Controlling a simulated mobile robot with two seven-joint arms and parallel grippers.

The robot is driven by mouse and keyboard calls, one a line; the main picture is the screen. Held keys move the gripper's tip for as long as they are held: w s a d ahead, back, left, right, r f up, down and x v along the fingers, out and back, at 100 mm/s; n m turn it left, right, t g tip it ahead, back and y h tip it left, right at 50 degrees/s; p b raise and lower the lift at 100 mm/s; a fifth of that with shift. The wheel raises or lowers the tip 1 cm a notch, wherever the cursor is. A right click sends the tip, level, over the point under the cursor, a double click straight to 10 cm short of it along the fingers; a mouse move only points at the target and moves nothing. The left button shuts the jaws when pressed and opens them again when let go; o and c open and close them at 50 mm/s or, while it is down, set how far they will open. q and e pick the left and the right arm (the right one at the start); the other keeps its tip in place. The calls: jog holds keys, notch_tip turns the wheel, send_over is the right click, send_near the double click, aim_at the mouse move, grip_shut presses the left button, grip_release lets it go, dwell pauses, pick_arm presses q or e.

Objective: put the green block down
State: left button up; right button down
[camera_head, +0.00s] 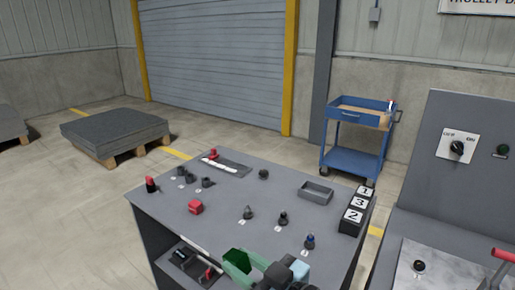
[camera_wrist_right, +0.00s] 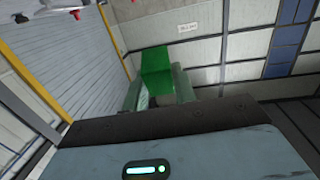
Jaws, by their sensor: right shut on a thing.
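The green block (camera_head: 238,258) is at the bottom of the head view, near the front edge of the grey table (camera_head: 233,200). My right gripper (camera_head: 243,263) is shut on it. In the right wrist view the green block (camera_wrist_right: 156,68) sits between the two pale fingers of the right gripper (camera_wrist_right: 158,88), with its upper part sticking out beyond them. The wall and shutter show behind it there. The head view does not show clearly how high the block is above the table. My left gripper is in neither view.
On the table are a red block (camera_head: 195,207), a grey tray (camera_head: 316,193), several dark knobs and number blocks (camera_head: 354,215). A control panel (camera_head: 457,150) stands at the right. A blue trolley (camera_head: 352,157) is behind. The table's middle has clear patches.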

jog(key=w+d+f+m+t+h, duration=0.1)
jog(key=w+d+m+t+h, duration=0.15)
jog(key=d, duration=0.25)
jog(key=w+d+m+t+h, duration=0.2)
jog(key=d+m+h, duration=0.15)
jog(key=d, duration=0.25)
jog(key=d+f+m+t+h, duration=0.2)
jog(key=d+f+m+h, duration=0.25)
jog(key=d+h, duration=0.65)
jog(key=s+d+y, duration=0.1)
jog(key=s+r+y, duration=0.1)
jog(key=s, duration=0.1)
jog(key=s+d+y, duration=0.1)
jog(key=shift+s+d+r, duration=0.2)
jog(key=shift+s+d, duration=0.05)
jog(key=shift+d, duration=0.05)
jog(key=shift+s+f, duration=1)
jog(key=shift+f, duration=0.25)
jog(key=shift+s+f, duration=1)
jog(key=shift+f, duration=0.2)
